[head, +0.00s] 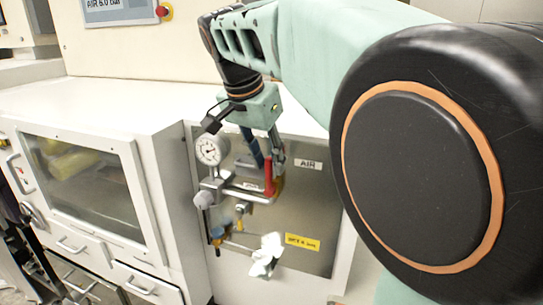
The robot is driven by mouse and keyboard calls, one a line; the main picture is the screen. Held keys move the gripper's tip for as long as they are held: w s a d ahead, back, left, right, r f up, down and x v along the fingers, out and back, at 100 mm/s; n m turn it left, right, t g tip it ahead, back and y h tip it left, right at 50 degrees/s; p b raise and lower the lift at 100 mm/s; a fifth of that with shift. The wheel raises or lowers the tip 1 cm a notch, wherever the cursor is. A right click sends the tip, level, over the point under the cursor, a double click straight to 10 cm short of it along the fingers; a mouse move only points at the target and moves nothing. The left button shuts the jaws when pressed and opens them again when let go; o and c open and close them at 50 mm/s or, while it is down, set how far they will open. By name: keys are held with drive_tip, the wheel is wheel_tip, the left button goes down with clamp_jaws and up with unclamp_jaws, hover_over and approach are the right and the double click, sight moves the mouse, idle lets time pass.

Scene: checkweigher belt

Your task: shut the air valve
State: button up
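The air valve has a red lever (268,176) that stands upright above a pipe on the grey panel (316,215), left of and below the "AIR" label (308,164). My gripper (269,163) points down at the lever. Its two dark fingers reach the lever's upper end, one on each side in the picture. I cannot tell whether they touch it or are closed on it. A round white pressure gauge (210,150) sits left of the fingers.
Pipe fittings and a white crumpled-looking piece (266,254) stick out below the valve. A yellow label (302,242) is on the panel. A windowed cabinet (85,185) stands left. A red emergency button (165,11) is beside the screen (119,9). My arm covers the right side.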

drive_tip(key=shift+w+d+f, duration=0.15)
drive_tip(key=shift+f, duration=0.2)
drive_tip(key=shift+c, duration=0.4)
clamp_jaws()
